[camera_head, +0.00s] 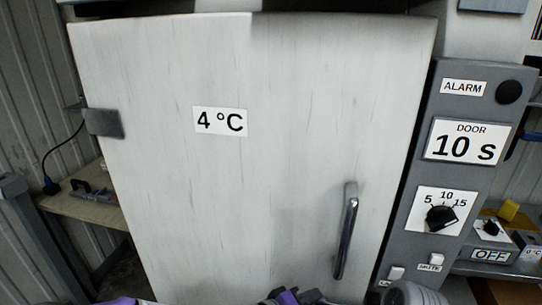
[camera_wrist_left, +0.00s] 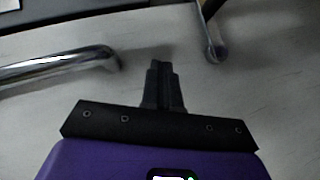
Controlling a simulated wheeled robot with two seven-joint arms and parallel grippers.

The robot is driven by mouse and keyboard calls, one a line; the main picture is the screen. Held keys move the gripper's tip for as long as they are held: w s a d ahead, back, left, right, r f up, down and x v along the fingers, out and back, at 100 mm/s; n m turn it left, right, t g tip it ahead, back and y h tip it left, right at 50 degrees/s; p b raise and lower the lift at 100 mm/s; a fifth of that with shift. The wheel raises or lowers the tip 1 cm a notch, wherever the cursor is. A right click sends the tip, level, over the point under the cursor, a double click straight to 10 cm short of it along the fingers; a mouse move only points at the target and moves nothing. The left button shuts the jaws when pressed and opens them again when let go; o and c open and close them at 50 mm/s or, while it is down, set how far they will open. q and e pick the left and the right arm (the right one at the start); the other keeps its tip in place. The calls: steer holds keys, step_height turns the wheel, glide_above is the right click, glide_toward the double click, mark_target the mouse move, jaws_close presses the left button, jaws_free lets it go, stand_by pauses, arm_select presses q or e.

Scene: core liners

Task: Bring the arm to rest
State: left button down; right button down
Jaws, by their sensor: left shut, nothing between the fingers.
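My left gripper (camera_head: 290,296) shows only in part at the bottom edge of the head view, low in front of a white door (camera_head: 160,160) labelled "4 °C". In the left wrist view its two black fingers (camera_wrist_left: 161,68) are together with nothing between them, in front of a pale surface. A shiny bar (camera_wrist_left: 60,68) lies to the left of the fingers there, apart from them. The door looks closed in the head view. Its upright metal handle (camera_head: 346,232) is above and right of my left gripper. My right gripper is not in view.
A grey control panel (camera_head: 460,108) stands right of the door, with "ALARM" and "DOOR 10 s" labels and a black dial (camera_head: 441,217). A shelf (camera_head: 85,207) is at the left. Small devices, one marked "OFF" (camera_head: 490,255), sit at the far right.

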arm_select(q)
steer(key=s+a+f+g+y, duration=0.1)
steer(key=a+f+y, duration=0.1)
steer(key=a+f, duration=0.35)
steer(key=s+a+f+g+y+p, duration=0.1)
steer(key=a+f, duration=0.1)
steer(key=f, duration=0.7)
steer(key=s+a+f+g+y, duration=0.1)
steer(key=a+f+y, duration=0.15)
steer(key=f, duration=0.45)
steer(key=s+a+f+g+y+p, duration=0.1)
steer(key=s+a+f+g, duration=0.3)
steer(key=s+a+f, duration=0.7)
steer(key=shift+s+f+m+y, duration=0.4)
steer(key=shift+s+y, duration=0.35)
steer(key=shift+s, duration=0.15)
steer(key=shift+a, duration=0.1)
